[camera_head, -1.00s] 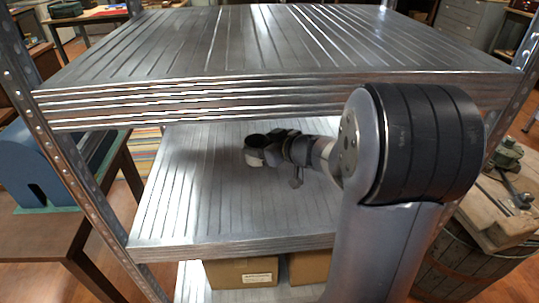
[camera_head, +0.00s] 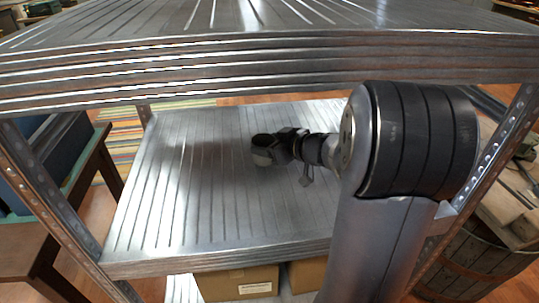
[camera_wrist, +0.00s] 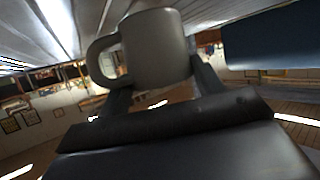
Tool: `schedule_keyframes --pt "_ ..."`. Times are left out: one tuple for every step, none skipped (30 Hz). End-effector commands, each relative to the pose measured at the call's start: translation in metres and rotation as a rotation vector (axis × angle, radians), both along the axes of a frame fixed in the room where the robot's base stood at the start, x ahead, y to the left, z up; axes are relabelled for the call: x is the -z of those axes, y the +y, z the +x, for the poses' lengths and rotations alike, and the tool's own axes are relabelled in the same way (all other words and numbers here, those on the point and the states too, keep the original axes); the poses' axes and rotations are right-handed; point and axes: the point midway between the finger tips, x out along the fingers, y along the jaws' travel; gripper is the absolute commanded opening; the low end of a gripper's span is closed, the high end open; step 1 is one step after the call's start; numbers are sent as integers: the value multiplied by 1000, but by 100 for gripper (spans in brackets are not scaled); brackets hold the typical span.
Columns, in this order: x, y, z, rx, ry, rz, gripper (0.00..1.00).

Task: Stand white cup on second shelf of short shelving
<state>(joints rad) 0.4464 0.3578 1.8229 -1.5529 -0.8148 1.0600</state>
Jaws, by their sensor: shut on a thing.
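A white cup (camera_wrist: 155,48), greyish in this light, is between the fingers of my gripper (camera_wrist: 163,84) in the wrist view. Its handle points left and the cup looks roughly upright there. In the head view the cup (camera_head: 262,146) is small at the end of my arm, with its dark opening showing. My gripper (camera_head: 276,147) is shut on it from the right. Both are over the middle of the metal shelf (camera_head: 190,200) below the top board. I cannot tell whether the cup touches that shelf.
The thick top board (camera_head: 270,65) spans the view above the cup. Perforated metal posts (camera_head: 62,205) stand at the corners. A cardboard box (camera_head: 236,283) sits on the level below. The shelf around the cup is bare. A wooden barrel (camera_head: 467,262) stands at the right.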

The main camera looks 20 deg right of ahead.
Motion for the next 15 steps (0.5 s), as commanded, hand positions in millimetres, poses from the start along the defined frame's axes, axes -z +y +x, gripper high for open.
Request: schedule_keyframes --pt "14 0 0 -1 1 1 39" --pt "18 0 0 0 2 2 39" --pt "21 0 0 -1 1 1 39" --pt "22 0 0 -1 0 0 39" --pt "22 0 0 0 0 0 39" --pt "22 0 0 0 -1 0 39" --pt "21 0 0 0 -1 0 39" --pt "20 0 0 0 -1 0 39" --pt "20 0 0 0 -1 0 39" --pt "20 0 0 0 -1 0 39" --pt "20 0 0 0 -1 0 39" --pt "21 0 0 0 0 0 39" --pt "21 0 0 0 0 0 39" --pt "23 0 0 -1 1 1 39" --pt "23 0 0 -1 1 1 64"
